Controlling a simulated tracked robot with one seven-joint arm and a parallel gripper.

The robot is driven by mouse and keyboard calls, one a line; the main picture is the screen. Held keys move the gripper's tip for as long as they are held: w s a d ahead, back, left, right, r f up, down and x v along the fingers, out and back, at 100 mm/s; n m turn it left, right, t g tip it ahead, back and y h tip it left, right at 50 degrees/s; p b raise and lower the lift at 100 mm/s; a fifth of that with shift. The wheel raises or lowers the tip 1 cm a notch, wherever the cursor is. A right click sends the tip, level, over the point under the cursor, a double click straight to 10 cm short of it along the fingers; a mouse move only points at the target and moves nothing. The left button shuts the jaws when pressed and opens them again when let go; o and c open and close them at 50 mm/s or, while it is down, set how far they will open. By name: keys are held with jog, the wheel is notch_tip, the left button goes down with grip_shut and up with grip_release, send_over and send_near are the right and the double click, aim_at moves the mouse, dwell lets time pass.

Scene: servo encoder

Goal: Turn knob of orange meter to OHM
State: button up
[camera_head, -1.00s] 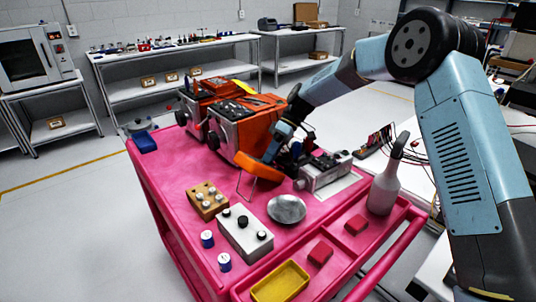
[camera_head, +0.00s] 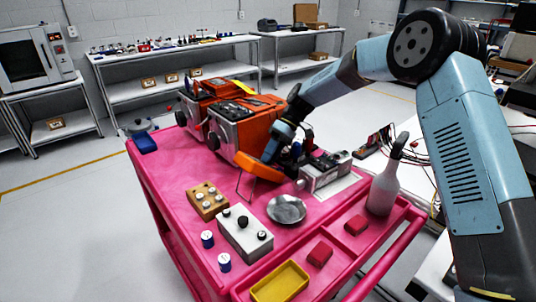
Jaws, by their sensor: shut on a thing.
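The orange meter (camera_head: 258,168) leans on a thin wire stand on the pink cart, in front of the large orange-and-grey units. Its back and edge face this view. Its dial face and knob are hidden, so the knob's setting cannot be read. My gripper (camera_head: 272,153) comes down from the upper right to the far side of the meter. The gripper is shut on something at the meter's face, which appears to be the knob. The fingertips are mostly hidden behind the meter and the wrist.
The pink cart (camera_head: 172,187) also holds a grey box with knobs (camera_head: 243,232), a wooden block (camera_head: 207,200), a round metal dish (camera_head: 287,209), a spray bottle (camera_head: 383,190) and a yellow tray (camera_head: 280,283). A grey device (camera_head: 325,173) stands close to the right of my gripper.

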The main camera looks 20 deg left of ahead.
jog(key=shift+w+d+f, duration=0.1)
jog(key=shift+w+f, duration=0.05)
jog(key=o, duration=0.8)
jog(key=shift+f, duration=0.1)
jog(key=shift+o, duration=1.2)
jog(key=shift+r, duration=0.2)
jog(key=v, duration=1.3)
jog(key=shift+w, duration=0.3)
jog(key=shift+r, duration=0.15)
